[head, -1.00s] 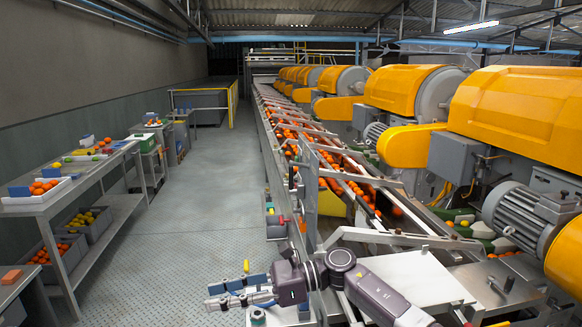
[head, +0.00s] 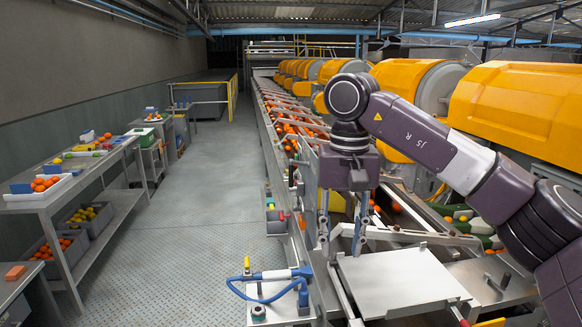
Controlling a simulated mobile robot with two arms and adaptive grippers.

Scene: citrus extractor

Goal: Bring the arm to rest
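My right arm comes in from the right and bends over at the top of its reach. My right gripper (head: 341,246) points down beside the conveyor's near end, over the left edge of a pale flat plate (head: 400,280). Its two fingers are well apart with nothing between them, so it is open and empty. I cannot tell whether the fingertips touch anything below. My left gripper is not in view.
A blue pipe fitting with a hose (head: 275,275) and a yellow-topped part (head: 247,264) sits at the front, left of my gripper. Orange extractor machines (head: 520,105) line the right. A steel fruit table (head: 60,196) stands left. The aisle floor (head: 200,220) is clear.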

